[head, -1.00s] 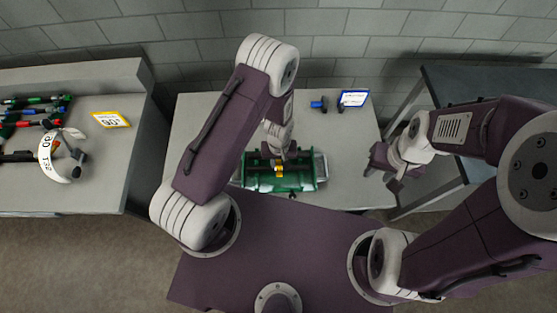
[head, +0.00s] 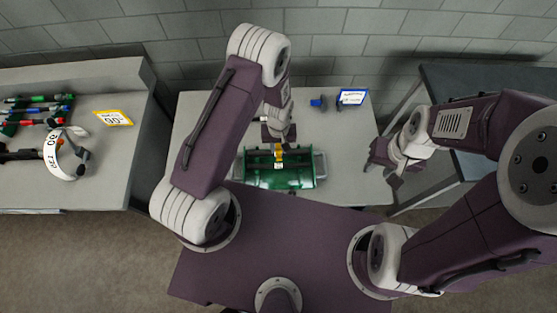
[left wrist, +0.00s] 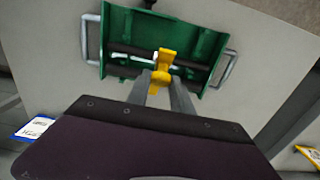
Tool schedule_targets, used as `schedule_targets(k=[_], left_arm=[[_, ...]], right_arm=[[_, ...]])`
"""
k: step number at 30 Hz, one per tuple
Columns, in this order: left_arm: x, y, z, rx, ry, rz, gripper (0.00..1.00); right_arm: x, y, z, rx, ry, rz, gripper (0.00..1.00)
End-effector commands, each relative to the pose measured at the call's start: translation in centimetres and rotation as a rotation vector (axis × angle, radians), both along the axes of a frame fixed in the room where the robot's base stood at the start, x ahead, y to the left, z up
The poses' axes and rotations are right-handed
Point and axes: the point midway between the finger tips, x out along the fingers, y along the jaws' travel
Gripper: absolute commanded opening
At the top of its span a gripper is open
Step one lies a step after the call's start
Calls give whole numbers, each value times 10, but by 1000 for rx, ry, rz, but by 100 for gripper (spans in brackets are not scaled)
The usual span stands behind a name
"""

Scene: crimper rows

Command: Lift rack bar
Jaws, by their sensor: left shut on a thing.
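A green rack (head: 290,180) stands on the grey table in the head view, with a metal handle at its right end. The left wrist view shows its green body (left wrist: 205,45) and metal handles at both ends. A dark bar (head: 258,152) lies along the rack's far edge, with a yellow grip (head: 279,158) at its middle. My left gripper (head: 278,143) is shut on the yellow grip; in the left wrist view the fingers (left wrist: 163,82) close on the yellow part (left wrist: 165,62). My right gripper (head: 384,165) hangs empty beyond the rack's right end; its jaw gap is unclear.
A blue-edged card (head: 352,97) and a small blue item (head: 317,103) are at the table's back right. A dark table stands right.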

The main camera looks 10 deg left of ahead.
Motion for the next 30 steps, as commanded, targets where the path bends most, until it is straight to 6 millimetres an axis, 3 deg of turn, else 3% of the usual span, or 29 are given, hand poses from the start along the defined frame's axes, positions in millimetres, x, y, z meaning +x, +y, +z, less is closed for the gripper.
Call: schedule_targets(k=[19, 30], left_arm=[[47, 13, 30, -1, -8, 2, 8], [51, 15, 33, -1, -4, 1, 7]], right_arm=[[0, 0, 7, 0, 0, 0, 36], [0, 0, 8, 0, 0, 0, 36]])
